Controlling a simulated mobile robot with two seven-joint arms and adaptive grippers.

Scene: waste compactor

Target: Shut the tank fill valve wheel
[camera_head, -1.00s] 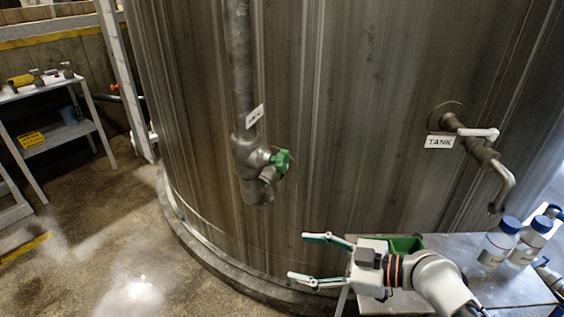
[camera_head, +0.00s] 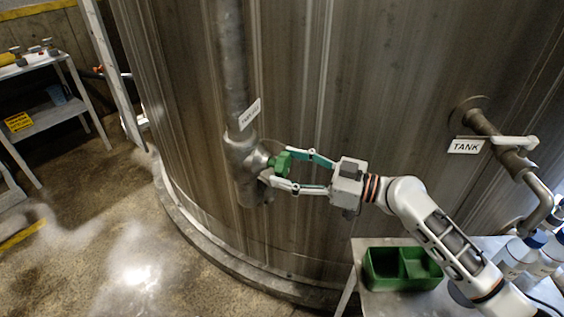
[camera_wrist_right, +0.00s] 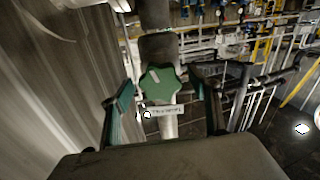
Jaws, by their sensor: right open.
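The green valve wheel (camera_head: 281,162) sits on a grey metal valve body (camera_head: 246,165) on the vertical pipe in front of the tank wall. A small white tag (camera_head: 250,115) hangs on the pipe above it. My right gripper (camera_head: 272,169) is open, with one fingertip above the wheel and one below it. In the right wrist view the wheel (camera_wrist_right: 160,85) shows face on, ahead and between the two spread fingers (camera_wrist_right: 165,108). I cannot tell whether either finger touches it. My left gripper is not in view.
A side table with a green divided bin (camera_head: 402,268) stands at the lower right, with bottles (camera_head: 520,255) beside it. A tap pipe with a TANK sign (camera_head: 466,146) juts from the tank at right. A shelf (camera_head: 50,115) stands at far left.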

